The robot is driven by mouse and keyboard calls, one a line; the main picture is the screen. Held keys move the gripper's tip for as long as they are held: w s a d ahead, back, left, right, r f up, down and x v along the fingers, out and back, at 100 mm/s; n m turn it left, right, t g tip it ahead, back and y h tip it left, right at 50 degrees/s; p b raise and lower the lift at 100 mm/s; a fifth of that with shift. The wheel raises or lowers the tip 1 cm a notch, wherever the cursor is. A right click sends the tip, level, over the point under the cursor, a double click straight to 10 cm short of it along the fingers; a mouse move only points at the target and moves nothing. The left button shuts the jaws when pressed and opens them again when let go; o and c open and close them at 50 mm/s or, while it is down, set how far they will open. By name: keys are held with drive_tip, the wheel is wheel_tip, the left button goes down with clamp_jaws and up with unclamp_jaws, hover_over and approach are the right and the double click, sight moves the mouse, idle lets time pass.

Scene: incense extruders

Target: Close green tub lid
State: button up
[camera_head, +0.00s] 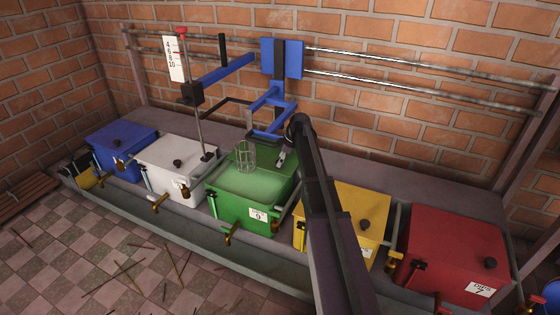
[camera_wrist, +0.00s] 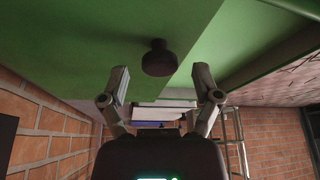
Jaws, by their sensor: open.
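The green tub (camera_head: 241,212) is in the middle of the row in the head view, with a lighter green area showing at its top. A darker green panel at its back, which looks like the raised lid (camera_head: 268,157), stands behind that area. In the wrist view the green lid (camera_wrist: 90,40) fills the top, with a round black knob (camera_wrist: 157,58) on it. My gripper (camera_wrist: 160,73) is open, its two fingers apart on either side below the knob, holding nothing. In the head view my gripper (camera_head: 282,158) is by the lid, partly hidden by my arm.
Blue (camera_head: 122,150), white (camera_head: 178,170), yellow (camera_head: 350,215) and red (camera_head: 455,252) tubs stand in the same row, all covered. A wire basket (camera_head: 245,155) is at the green tub's back left. A blue frame (camera_head: 270,108) hangs from wall rails (camera_head: 400,82). Brass taps line the front.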

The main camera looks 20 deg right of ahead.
clamp_jaws()
drive_tip(key=s+a, duration=0.9)
drive_tip(key=shift+s+a, duration=0.2)
drive_tip(key=shift+a, duration=0.1)
unclamp_jaws()
drive_tip(key=shift+w+d, duration=0.15)
